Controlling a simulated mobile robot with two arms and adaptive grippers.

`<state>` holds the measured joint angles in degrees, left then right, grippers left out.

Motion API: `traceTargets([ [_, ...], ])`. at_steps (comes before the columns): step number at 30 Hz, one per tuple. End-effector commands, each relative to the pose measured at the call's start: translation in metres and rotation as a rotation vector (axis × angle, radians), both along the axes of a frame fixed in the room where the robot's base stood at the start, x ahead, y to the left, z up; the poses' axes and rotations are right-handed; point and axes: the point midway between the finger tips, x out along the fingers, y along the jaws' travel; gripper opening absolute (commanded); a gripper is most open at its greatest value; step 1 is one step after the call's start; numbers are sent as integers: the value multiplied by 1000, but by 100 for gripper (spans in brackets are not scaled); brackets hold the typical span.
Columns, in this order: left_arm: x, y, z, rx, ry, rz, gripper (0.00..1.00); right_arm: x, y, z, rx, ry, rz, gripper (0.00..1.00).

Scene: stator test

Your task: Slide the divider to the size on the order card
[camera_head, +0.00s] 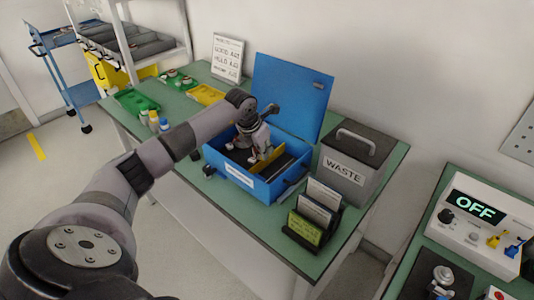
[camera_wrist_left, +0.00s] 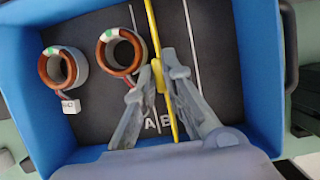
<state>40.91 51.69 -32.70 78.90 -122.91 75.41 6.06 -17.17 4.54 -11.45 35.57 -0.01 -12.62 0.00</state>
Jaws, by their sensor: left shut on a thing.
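The blue box (camera_head: 243,180) stands open on the green bench with its lid up. In the left wrist view its blue wall (camera_wrist_left: 262,70) surrounds a dark floor with white lines and the letters A and B. A thin yellow divider (camera_wrist_left: 153,32) crosses the box; it also shows in the head view (camera_head: 268,161). My left gripper (camera_wrist_left: 159,77) is shut on the divider's yellow tab; in the head view it (camera_head: 258,153) reaches down inside the box. The divider's lower end lies by the letter B. Cards (camera_head: 322,194) stand in a black holder; I cannot tell which is the order card.
Two copper-wound rings (camera_wrist_left: 64,67) (camera_wrist_left: 121,51) lie left of the divider. The upright lid (camera_head: 292,95) rises behind the box. A grey WASTE bin (camera_head: 348,170) stands to its right. A white sign (camera_head: 227,57) and trays (camera_head: 137,101) are at the far left.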

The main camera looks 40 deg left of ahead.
Motion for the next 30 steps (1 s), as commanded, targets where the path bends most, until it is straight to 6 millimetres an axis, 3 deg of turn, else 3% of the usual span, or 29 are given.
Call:
traceTargets([
  [1,0,0,1,1,-1,-1,0,0,-1,0,-1,0,0,74],
  [2,0,0,1,1,-1,-1,10,0,-1,0,-1,0,0,74],
  [11,0,0,1,0,0,-1,30,0,-1,0,-1,1,1,74],
  [22,-2,1,5,1,-1,-1,30,0,-3,0,-5,1,2,74],
  [30,-20,2,51,4,-3,-2,30,-1,-2,0,-2,1,1,74],
])
